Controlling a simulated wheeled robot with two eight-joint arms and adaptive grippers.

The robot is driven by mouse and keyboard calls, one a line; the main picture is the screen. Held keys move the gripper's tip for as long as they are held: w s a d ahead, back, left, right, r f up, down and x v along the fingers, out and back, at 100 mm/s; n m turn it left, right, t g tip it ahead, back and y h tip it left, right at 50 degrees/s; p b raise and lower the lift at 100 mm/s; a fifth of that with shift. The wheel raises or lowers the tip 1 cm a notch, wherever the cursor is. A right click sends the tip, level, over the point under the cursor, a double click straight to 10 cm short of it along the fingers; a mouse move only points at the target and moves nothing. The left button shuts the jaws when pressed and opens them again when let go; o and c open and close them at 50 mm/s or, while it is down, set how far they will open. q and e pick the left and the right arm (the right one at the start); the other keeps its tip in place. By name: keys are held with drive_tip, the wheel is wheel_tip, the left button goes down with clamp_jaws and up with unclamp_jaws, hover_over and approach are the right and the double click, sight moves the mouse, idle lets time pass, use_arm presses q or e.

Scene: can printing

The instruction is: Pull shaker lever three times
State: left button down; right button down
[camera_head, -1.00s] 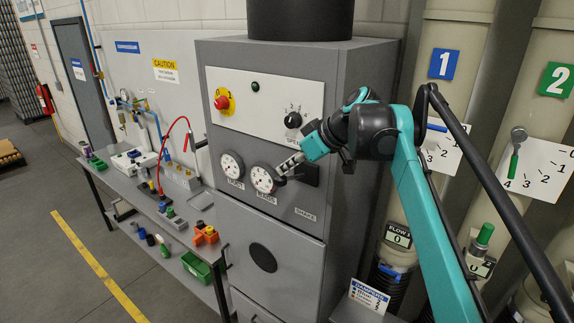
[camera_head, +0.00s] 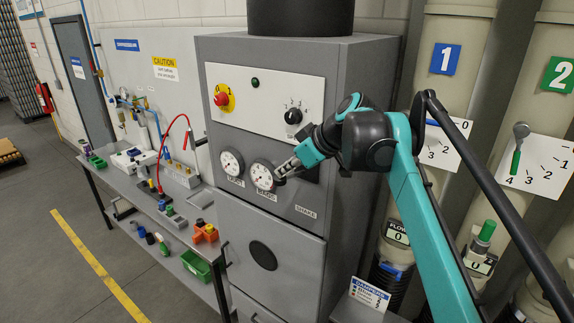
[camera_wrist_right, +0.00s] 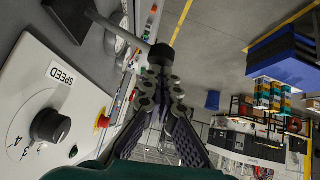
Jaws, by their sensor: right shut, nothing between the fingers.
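The shaker lever shows in the right wrist view as a thin grey rod (camera_wrist_right: 118,31) ending in a black knob (camera_wrist_right: 161,55). In the head view it is mostly hidden by my right gripper, beside the dark slot above the SHAKE label (camera_head: 306,212) on the grey cabinet (camera_head: 226,112). My right gripper (camera_head: 282,173) is shut and empty, its tips close to the knob. In the right wrist view the shut fingertips (camera_wrist_right: 161,82) lie just below the knob; I cannot tell whether they touch it. My left gripper is not in view.
Two round gauges (camera_head: 231,162) sit on the cabinet front left of my gripper. A SPEED dial (camera_head: 293,116) and a red button (camera_head: 221,99) are on the white panel above. A workbench (camera_head: 145,200) with fittings stands at left; large numbered pipes (camera_head: 452,90) stand at right.

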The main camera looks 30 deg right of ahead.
wheel_tip(320, 180, down, 10)
drive_tip(key=a+n+t+h+b, duration=0.1)
drive_tip(key=n+t+h+b, duration=0.1)
drive_tip(key=b, duration=0.5)
drive_tip(key=shift+s+a+r+n+t+h, duration=0.25)
drive_tip(key=shift+s+a+n+h, duration=0.2)
drive_tip(key=shift+h, duration=0.75)
